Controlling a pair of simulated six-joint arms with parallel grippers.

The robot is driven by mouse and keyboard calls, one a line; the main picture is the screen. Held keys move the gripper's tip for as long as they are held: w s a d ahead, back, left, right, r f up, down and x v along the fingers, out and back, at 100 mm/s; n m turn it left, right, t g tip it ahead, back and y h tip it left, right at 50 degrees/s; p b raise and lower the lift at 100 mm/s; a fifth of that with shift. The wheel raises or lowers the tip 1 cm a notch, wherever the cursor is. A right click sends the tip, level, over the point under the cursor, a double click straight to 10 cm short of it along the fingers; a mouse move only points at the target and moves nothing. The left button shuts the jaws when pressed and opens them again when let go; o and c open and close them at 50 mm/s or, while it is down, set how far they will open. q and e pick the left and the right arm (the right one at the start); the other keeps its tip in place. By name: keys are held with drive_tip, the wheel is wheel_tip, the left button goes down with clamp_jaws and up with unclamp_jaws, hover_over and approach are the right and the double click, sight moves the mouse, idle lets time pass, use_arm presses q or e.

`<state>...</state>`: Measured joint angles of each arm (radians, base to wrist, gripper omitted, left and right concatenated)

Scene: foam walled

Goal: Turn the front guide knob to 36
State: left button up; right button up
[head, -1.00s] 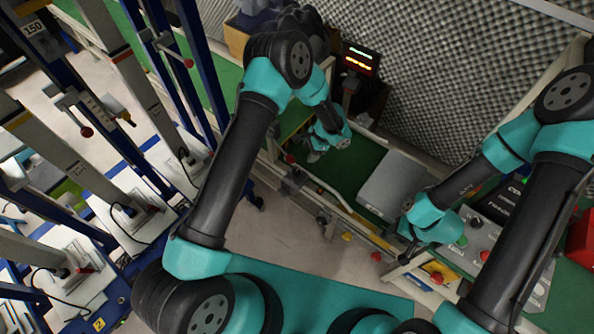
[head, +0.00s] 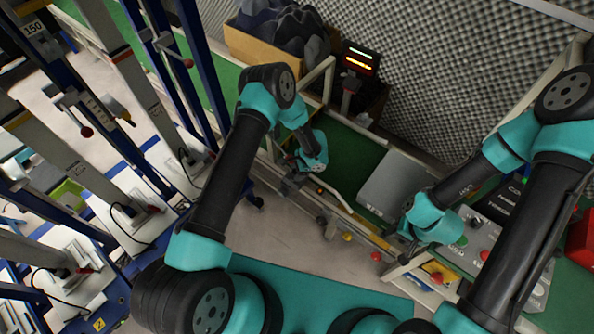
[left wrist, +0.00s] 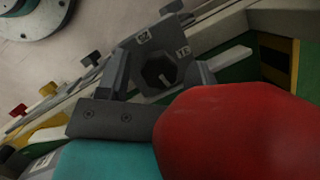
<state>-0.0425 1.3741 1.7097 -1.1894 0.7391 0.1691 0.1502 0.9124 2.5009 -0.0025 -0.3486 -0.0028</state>
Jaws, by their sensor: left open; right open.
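The front guide knob (left wrist: 158,72) is a dark, many-sided knob with a pale pointer line on a grey block (left wrist: 145,42), beside the conveyor rail. The block carries small markings, too small to read surely. My left gripper (left wrist: 163,70) is open, its fingers on either side of the knob; whether they touch it is unclear. In the head view my left gripper (head: 291,168) is at the rail's near side, and its wrist hides the knob there. My right gripper (head: 408,234) is open beside the control panel at the right, away from the knob.
A large red rounded shape (left wrist: 235,130) covers the lower right of the left wrist view. Black, yellow (head: 347,237) and red (head: 376,256) small knobs line the rail. A grey box (head: 394,185) sits on the green belt. A lit display (head: 360,58) stands behind.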

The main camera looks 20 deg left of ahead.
use_arm(q)
drive_tip(key=c, duration=0.9)
drive_tip(key=shift+m, duration=0.8)
drive_tip(key=o, duration=0.9)
